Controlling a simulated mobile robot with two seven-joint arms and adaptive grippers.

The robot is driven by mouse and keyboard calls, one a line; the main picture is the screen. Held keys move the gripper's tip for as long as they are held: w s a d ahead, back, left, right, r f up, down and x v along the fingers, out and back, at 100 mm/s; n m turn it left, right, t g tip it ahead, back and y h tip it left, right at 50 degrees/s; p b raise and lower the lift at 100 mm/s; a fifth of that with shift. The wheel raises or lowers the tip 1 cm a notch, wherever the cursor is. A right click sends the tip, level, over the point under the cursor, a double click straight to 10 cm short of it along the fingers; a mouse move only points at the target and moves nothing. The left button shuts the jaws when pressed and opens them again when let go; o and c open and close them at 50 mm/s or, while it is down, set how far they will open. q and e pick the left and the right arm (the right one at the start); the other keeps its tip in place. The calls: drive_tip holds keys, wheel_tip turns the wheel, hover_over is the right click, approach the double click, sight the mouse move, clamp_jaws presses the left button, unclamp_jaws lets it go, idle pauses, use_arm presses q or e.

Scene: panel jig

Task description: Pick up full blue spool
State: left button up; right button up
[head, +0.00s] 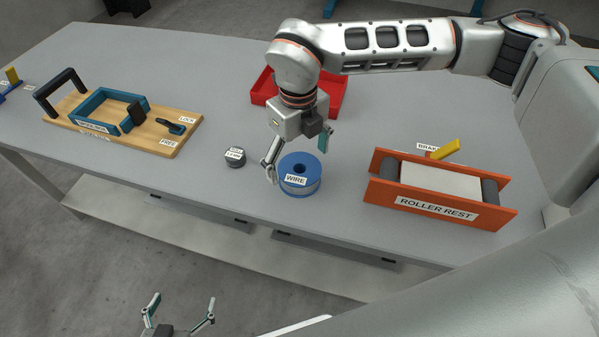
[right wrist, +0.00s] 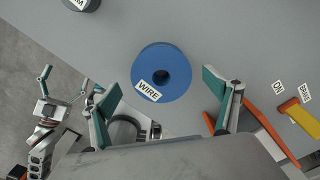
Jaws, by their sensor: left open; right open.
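The blue spool (head: 300,185), labelled WIRE, stands flange-up on the grey table, with a pale band between its flanges. My right gripper (head: 298,158) is open above and just behind it, with one finger at the spool's left and the other behind its right side. In the right wrist view the spool (right wrist: 176,88) lies ahead of the open right fingertips (right wrist: 158,86), roughly centred between them, and nothing is held. Contact cannot be told. My left gripper (head: 180,306) is open and empty, low in front of the table; it also shows in the right wrist view (right wrist: 62,88).
A small dark round item (head: 235,161) with a label sits left of the spool. The orange roller rest (head: 440,209) stands to the right. A red tray (head: 336,98) lies behind my right gripper. A wooden board (head: 160,141) with a blue frame is at left.

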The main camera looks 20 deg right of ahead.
sight(300, 169)
wheel_tip(300, 169, down, 3)
drive_tip(key=shift+d+f, duration=0.15)
drive_tip(key=shift+f, duration=0.05)
drive_tip(key=c, duration=1.6)
drive_tip(key=shift+r, duration=0.1)
drive_tip(key=shift+r, duration=0.15)
